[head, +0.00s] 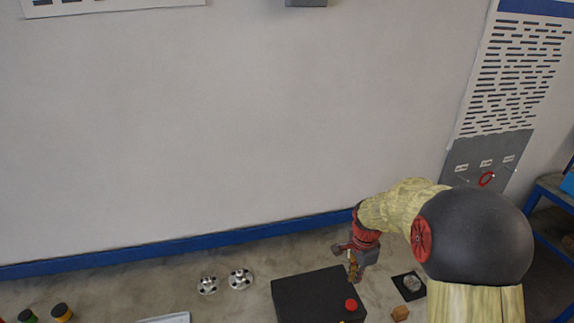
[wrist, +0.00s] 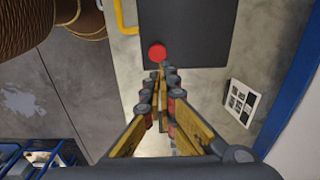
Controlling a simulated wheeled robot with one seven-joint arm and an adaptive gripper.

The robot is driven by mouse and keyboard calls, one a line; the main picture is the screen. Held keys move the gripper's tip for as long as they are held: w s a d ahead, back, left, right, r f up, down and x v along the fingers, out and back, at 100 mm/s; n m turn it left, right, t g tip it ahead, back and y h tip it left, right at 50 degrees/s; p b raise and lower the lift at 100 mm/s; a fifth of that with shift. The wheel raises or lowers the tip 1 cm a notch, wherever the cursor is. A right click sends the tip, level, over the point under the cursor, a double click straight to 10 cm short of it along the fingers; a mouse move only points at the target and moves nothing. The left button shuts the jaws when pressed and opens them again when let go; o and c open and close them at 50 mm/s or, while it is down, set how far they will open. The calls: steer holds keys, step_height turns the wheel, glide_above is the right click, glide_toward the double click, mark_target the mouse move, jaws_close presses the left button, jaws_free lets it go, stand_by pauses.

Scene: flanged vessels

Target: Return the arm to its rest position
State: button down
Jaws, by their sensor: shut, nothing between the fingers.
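My gripper (head: 355,275) hangs at the end of the bent arm, above the right part of a dark slab (head: 305,296) with a red knob (head: 351,304). In the wrist view the two fingers (wrist: 161,74) converge and are shut, with nothing between them. Their tips appear just below the red knob (wrist: 157,52) in the picture. The dark slab (wrist: 190,30) fills the top middle there. My arm's upper part covers the right of the head view. I cannot tell the height of the fingertips above the slab.
Two metal flanged parts (head: 240,279) lie left of the slab. A dark square plate with a round grey piece (head: 411,285) and a brown block (head: 400,313) lie to its right. A blue-edged wall stands behind. Blue shelving (head: 552,190) is at far right.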

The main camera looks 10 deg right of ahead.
steer(key=s+a+r+n+t+b, duration=0.2)
steer(key=s+a+r+n+b, duration=0.2)
steer(key=s+a+n+b, duration=0.3)
steer(key=s+a+r+n+t+b, duration=0.3)
steer(key=s+a+n+b, duration=0.5)
steer(key=s, duration=0.6)
steer(key=r+n, duration=0.1)
steer(key=n, duration=0.1)
steer(key=shift+n+b, duration=0.3)
steer(key=shift+b, duration=0.1)
steer(key=shift+s+r, duration=0.1)
steer(key=shift+s, duration=0.05)
